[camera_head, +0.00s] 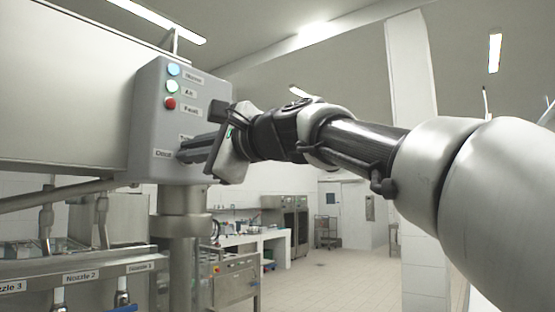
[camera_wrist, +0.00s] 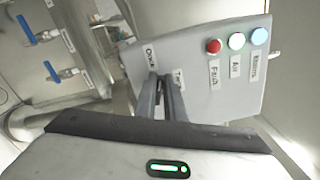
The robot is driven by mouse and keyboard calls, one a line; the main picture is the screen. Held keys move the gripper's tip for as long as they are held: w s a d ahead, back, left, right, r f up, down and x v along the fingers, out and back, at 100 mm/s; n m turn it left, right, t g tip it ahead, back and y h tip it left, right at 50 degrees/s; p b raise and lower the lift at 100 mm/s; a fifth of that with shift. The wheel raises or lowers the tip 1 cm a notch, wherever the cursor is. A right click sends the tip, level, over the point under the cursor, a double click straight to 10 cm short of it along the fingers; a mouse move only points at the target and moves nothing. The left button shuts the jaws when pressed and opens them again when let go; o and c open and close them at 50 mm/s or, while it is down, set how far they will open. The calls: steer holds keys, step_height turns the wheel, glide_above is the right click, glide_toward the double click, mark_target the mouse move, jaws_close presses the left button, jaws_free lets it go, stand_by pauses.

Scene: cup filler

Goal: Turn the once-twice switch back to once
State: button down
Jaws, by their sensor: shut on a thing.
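The grey control box (camera_head: 150,100) stands on a steel post at the left of the head view. It also shows in the wrist view (camera_wrist: 200,100), with the "Once" label (camera_wrist: 148,54) and a partly covered second label (camera_wrist: 179,77) beside the fingers. My gripper (camera_head: 182,155) reaches the lower part of the box face from the right, its fingers pointing at the panel by those labels. In the wrist view the fingers (camera_wrist: 163,78) are close together at the panel. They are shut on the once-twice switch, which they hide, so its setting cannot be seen.
Blue, green and red lamps, the red one (camera_head: 170,103) labelled "Fault", sit above the switch area. A large steel tank (camera_head: 60,90) adjoins the box on the left. Labelled nozzles with blue-handled valves (camera_wrist: 40,38) are below it. Open floor (camera_head: 320,280) lies behind.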

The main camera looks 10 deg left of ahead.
steer(key=shift+f+n+b, duration=0.2)
steer(key=shift+n+b, duration=0.35)
steer(key=shift+n, duration=0.55)
steer(key=shift+f+n+b, duration=0.15)
steer(key=shift+n+b, duration=0.35)
steer(key=shift+n, duration=0.6)
steer(key=c, duration=1.8)
jaws_free()
steer(key=shift+c, duration=0.2)
steer(key=shift+s, duration=0.1)
steer(key=b+v, duration=0.3)
steer(key=v, duration=1.4)
steer(key=shift+b, duration=0.35)
steer(key=shift+d, duration=0.15)
